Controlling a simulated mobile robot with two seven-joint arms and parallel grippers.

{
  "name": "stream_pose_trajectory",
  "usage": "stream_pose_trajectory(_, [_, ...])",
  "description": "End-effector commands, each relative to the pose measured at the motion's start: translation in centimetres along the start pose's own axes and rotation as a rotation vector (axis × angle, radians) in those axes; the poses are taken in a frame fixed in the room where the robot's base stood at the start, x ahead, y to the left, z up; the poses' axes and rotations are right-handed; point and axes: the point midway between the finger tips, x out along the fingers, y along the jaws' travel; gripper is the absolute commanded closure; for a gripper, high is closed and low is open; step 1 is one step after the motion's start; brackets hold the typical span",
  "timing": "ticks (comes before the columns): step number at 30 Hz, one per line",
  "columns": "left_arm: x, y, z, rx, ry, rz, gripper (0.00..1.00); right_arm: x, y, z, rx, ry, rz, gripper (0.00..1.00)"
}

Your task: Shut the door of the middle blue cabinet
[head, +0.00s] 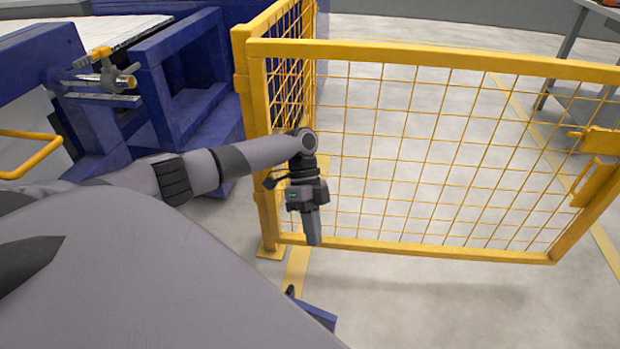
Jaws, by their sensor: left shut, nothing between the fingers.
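No blue cabinet or cabinet door can be made out for certain in the head view. A small blue edge (319,315) shows at the bottom, partly hidden behind my own grey body; I cannot tell what it belongs to. My left gripper (313,238) points down, its fingers together and empty. It hangs in front of the lower left part of a yellow mesh gate (430,251), near the yellow post; I cannot tell whether it touches the mesh. My right gripper is not in view.
The yellow mesh gate spans the middle and right, with a latch (597,141) at its right end. A blue machine frame (160,80) with a clamp (108,76) stands at the left. A table (590,108) is at the upper right. The floor in front of the gate is clear.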

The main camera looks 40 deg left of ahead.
Motion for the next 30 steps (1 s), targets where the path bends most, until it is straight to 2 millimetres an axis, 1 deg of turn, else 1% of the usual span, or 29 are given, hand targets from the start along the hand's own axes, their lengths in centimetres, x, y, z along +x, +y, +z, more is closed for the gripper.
stream_pose_trajectory(5, [1.7, 0.0, 0.1, 0.0, -0.002, 0.004, 1.0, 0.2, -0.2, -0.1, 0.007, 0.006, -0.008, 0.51])
stream_pose_trajectory(8, [3.5, 0.0, 0.1, 0.001, -0.001, 0.004, 1.0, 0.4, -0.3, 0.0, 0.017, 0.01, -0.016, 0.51])
stream_pose_trajectory(17, [10.2, 0.0, 0.1, 0.002, -0.001, 0.005, 1.0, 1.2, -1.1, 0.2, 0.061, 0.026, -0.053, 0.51])
stream_pose_trajectory(19, [10.3, 0.8, 0.1, 0.001, -0.002, 0.002, 1.0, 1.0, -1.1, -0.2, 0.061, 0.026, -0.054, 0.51])
stream_pose_trajectory(24, [11.2, 2.4, 0.1, -0.001, -0.002, 0.002, 1.0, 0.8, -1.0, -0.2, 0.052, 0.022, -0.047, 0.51])
stream_pose_trajectory(30, [11.7, 3.4, 0.1, -0.001, -0.001, 0.0, 1.0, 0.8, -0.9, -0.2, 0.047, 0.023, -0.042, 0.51])
